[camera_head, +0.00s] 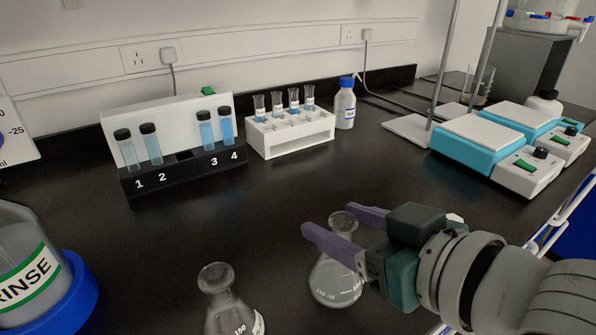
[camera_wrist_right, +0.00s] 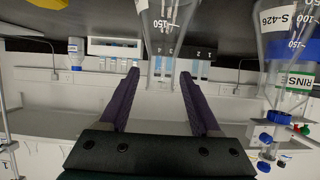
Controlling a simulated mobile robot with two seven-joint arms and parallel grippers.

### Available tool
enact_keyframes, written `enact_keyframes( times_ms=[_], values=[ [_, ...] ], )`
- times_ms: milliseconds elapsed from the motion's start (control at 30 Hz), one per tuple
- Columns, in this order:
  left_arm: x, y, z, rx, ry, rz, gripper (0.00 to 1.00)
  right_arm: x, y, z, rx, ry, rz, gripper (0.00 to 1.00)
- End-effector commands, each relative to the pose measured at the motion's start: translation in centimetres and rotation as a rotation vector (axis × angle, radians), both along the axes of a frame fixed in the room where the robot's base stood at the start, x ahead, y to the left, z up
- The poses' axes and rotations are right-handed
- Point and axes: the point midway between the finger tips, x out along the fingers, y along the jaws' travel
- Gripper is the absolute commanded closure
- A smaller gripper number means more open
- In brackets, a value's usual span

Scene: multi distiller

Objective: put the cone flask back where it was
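A clear glass cone flask (camera_head: 338,283) stands upright on the black bench, at the lower middle right of the head view. My right gripper (camera_head: 340,226) is at its neck, with one purple finger on each side. In the right wrist view the flask (camera_wrist_right: 165,22) shows between the fingertips of my right gripper (camera_wrist_right: 160,75), with gaps visible on both sides, so the gripper is open. A second cone flask (camera_head: 222,302) stands to the left; in the wrist view it (camera_wrist_right: 284,25) carries an S-426 label. My left gripper is not in view.
A numbered tube rack (camera_head: 185,178), a white tube holder (camera_head: 292,143) and a blue-capped bottle (camera_head: 345,105) stand at the back. Two blue-and-white hotplates (camera_head: 480,148) are on the right. A RINSE bottle (camera_head: 25,262) is at the lower left. The bench middle is clear.

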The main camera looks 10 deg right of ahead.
Motion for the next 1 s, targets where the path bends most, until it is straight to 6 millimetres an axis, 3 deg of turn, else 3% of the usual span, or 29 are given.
enact_keyframes(
  times_ms=[267,367,800,1000],
  values=[
    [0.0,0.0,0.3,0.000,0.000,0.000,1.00,0.0,0.0,0.4,0.000,-0.001,0.000,0.36],
    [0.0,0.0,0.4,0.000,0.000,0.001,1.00,-0.9,-0.3,0.6,0.001,0.001,0.000,0.36],
    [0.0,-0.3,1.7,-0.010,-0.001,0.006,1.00,-8.3,-3.0,3.9,-0.001,0.003,0.001,0.36],
    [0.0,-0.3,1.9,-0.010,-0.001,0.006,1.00,-10.0,-3.7,4.6,-0.001,0.001,-0.001,0.36]
  ],
)
